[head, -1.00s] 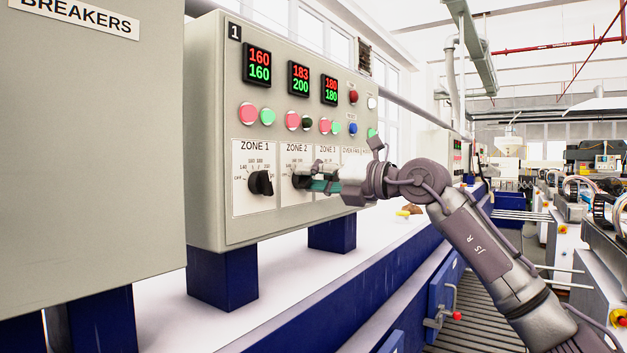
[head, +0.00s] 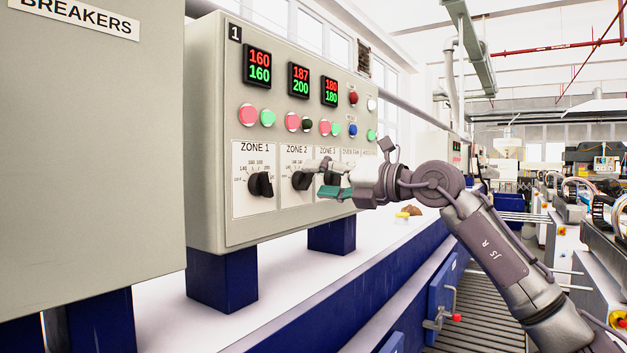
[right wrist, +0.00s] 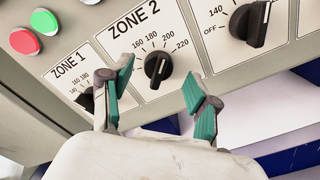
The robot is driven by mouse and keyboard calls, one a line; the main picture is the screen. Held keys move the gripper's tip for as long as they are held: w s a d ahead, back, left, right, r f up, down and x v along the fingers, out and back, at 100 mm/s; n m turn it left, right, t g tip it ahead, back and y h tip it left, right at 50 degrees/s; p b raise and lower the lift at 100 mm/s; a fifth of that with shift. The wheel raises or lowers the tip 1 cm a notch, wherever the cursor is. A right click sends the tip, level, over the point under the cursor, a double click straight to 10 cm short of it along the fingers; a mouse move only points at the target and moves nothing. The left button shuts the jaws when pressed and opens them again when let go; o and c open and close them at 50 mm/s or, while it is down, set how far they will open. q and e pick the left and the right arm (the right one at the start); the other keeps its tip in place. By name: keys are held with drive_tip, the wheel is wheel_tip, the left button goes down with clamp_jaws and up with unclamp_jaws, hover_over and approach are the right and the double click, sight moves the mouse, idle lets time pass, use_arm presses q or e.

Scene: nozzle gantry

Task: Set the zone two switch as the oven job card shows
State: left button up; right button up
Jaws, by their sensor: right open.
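The zone 2 switch (head: 302,181) is a black rotary knob on the grey control panel (head: 215,120). In the right wrist view the zone 2 switch (right wrist: 158,69) shows its white mark toward the upper right, roughly at 200. The zone 2 display (head: 299,79) reads 187 in red over 200 in green. My right gripper (head: 323,179) is open and empty in front of this knob. Its teal-padded fingers stand apart on either side of the knob in the wrist view, with gaps to it. The job card is not in view. My left gripper is not in view.
The zone 1 knob (head: 260,185) is left of zone 2, and the zone 3 knob (right wrist: 250,22) is close on the right. Push buttons (head: 248,115) sit above the dials. A breaker cabinet (head: 90,170) stands at the left. The aisle at right has open floor.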

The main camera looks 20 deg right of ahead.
drive_tip(key=v, duration=1)
